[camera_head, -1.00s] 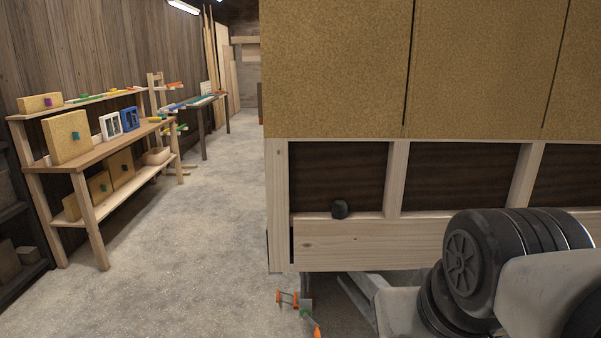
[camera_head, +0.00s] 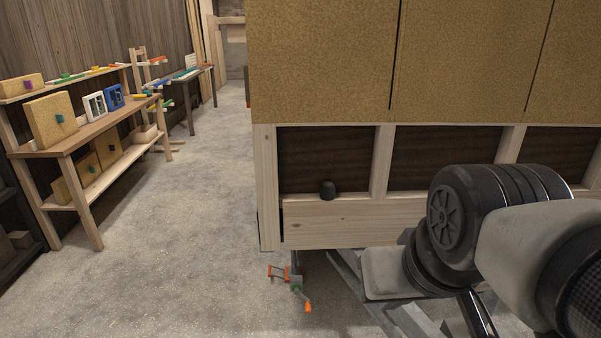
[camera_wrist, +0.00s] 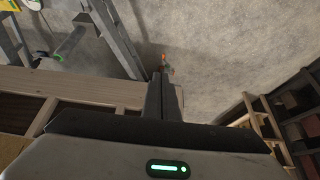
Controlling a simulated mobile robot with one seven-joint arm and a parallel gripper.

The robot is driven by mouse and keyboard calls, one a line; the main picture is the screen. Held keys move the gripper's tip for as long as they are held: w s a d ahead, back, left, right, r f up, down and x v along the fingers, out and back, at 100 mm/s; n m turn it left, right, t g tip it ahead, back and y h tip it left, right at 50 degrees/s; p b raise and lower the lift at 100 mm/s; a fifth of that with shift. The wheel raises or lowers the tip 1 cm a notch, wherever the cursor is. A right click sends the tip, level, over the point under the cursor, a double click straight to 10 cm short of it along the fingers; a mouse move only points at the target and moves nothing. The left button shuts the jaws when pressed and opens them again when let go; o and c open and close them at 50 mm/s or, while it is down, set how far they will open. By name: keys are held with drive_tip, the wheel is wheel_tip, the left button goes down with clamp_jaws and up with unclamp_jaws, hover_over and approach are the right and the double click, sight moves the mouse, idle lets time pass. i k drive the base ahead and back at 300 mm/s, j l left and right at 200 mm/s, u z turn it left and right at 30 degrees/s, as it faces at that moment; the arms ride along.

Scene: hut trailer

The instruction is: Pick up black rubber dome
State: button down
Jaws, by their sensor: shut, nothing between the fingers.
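The black rubber dome (camera_head: 328,189) is a small dark rounded block. It sits on the wooden ledge (camera_head: 350,209) at the lower left corner of the trailer frame in the head view. In the wrist view my gripper (camera_wrist: 165,78) is shut and empty, its dark fingers together. They point past the edge of a wooden beam (camera_wrist: 75,88) toward the floor. I cannot make out the dome in the wrist view. In the head view my arm is at the lower right, apart from the dome, and its fingers are not visible there.
A wooden shelf unit (camera_head: 93,148) with boxes stands at the left. Open concrete floor (camera_head: 180,240) lies between it and the trailer. Tan panels (camera_head: 320,60) cover the upper trailer wall. A grey metal frame with an orange-tipped crank (camera_head: 297,282) is below the ledge.

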sight(328, 190)
drive_tip(key=i+j+z, duration=0.2)
drive_tip(key=i, duration=0.4)
drive_tip(key=i+j+z, duration=0.2)
drive_tip(key=i+j, duration=0.3)
drive_tip(key=i+j+z, duration=0.1)
drive_tip(key=i+j, duration=0.4)
drive_tip(key=j, duration=0.25)
drive_tip(key=i+z, duration=0.25)
drive_tip(key=i, duration=0.1)
